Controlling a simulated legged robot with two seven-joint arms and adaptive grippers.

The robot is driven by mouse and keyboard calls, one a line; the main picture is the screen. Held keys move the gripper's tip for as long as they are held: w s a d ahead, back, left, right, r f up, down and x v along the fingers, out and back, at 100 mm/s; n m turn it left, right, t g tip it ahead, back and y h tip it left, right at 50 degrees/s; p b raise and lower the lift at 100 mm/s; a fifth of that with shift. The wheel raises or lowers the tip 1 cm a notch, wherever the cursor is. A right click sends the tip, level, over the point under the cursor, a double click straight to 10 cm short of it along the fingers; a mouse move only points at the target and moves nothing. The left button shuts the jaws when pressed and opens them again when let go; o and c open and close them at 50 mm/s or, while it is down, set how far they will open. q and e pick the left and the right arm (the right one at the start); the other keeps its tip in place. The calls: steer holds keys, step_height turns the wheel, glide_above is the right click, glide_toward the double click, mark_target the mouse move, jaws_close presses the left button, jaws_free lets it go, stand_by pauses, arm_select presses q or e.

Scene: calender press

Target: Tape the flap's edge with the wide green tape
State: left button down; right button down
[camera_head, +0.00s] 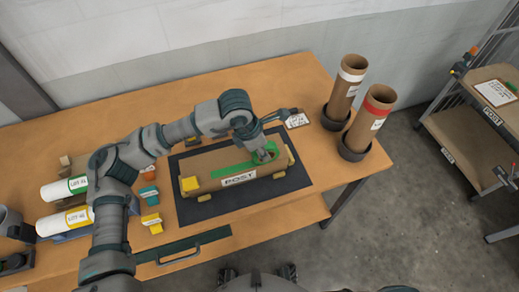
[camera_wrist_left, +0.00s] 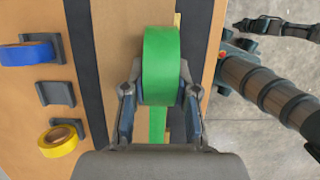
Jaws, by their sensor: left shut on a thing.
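My left gripper (camera_head: 266,154) is shut on the green tape roll (camera_wrist_left: 161,65), which sits between its two fingers in the left wrist view. In the head view the roll is partly hidden by the gripper, over the right part of a brown parcel (camera_head: 215,180). A green strip (camera_head: 230,167) lies along the parcel's top; in the wrist view it shows below the roll (camera_wrist_left: 157,125). The flap's edge cannot be made out apart from it. Ribbed grey and dark arm links show at the right of the wrist view; my right gripper's jaws cannot be made out.
The parcel, with a POST label (camera_head: 239,179) and yellow pieces at its ends, lies on a dark mat (camera_head: 205,212). Two brown tubes (camera_head: 371,118) stand in dark holders at right. A shelf cart (camera_head: 478,85) is beyond.

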mark_target(275, 145)
arm_select(q)
steer(key=shift+d, duration=0.15)
steer(key=shift+w+d, duration=0.15)
steer(key=shift+d, duration=0.3)
steer(key=shift+d, duration=0.1)
stand_by(0.4)
steer(key=shift+w+d, duration=0.15)
steer(key=shift+d, duration=0.3)
steer(key=shift+d, duration=0.25)
steer(key=shift+w+d, duration=0.2)
steer(key=shift+d, duration=0.15)
steer(key=shift+d, duration=0.2)
steer(key=shift+w+d+b, duration=0.15)
steer(key=shift+d+b, duration=0.15)
steer(key=shift+d, duration=0.1)
